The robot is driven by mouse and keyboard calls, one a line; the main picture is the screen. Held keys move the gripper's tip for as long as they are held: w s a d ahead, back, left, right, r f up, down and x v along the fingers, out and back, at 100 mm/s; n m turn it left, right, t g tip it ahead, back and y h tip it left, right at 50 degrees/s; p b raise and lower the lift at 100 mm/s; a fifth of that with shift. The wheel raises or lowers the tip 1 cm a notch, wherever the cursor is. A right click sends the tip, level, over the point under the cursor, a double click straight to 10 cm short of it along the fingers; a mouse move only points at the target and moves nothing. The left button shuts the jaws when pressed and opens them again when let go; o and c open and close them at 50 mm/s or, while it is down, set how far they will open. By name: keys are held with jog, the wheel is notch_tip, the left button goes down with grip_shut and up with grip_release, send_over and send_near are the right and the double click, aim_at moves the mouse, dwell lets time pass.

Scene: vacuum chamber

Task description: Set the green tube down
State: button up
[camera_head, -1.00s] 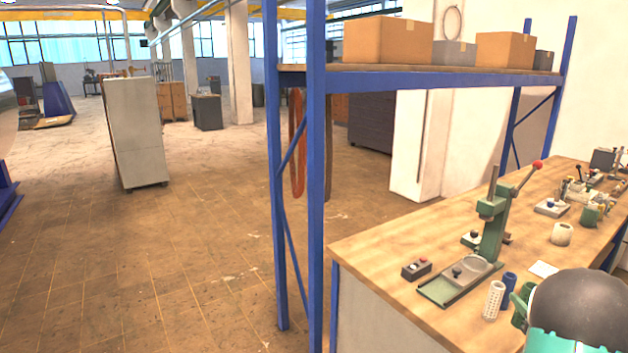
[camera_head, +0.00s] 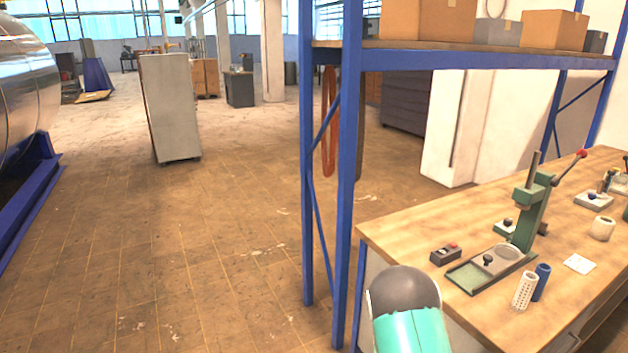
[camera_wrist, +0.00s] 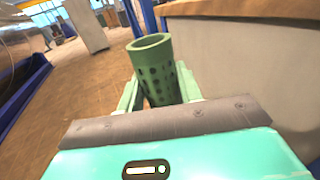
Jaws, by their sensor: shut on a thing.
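The green tube (camera_wrist: 152,58) is hollow, with rows of holes in its wall and an open end facing up. In the wrist view it stands between the green fingers of my gripper (camera_wrist: 158,90), which is shut on it. Its lower part is hidden behind my wrist. The floor shows to its left and the side of the bench to its right. In the head view my teal arm is at the bench's near left corner; the tube and fingers are hidden there.
The wooden bench (camera_head: 400,235) holds a green hand press (camera_head: 530,205), a switch box (camera_head: 446,254), a white perforated tube (camera_head: 524,291), a blue tube (camera_head: 541,281) and a white card (camera_head: 579,263). A blue shelf post (camera_head: 347,200) stands at its left. The floor (camera_head: 180,260) is open.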

jog(key=shift+w+a+f, duration=0.1)
jog(key=shift+a+f, duration=0.4)
jog(key=shift+a, duration=0.4)
jog(key=shift+w+a+f, duration=0.1)
jog(key=shift+a+f, duration=0.35)
jog(key=shift+a, duration=0.4)
jog(key=shift+s, duration=0.15)
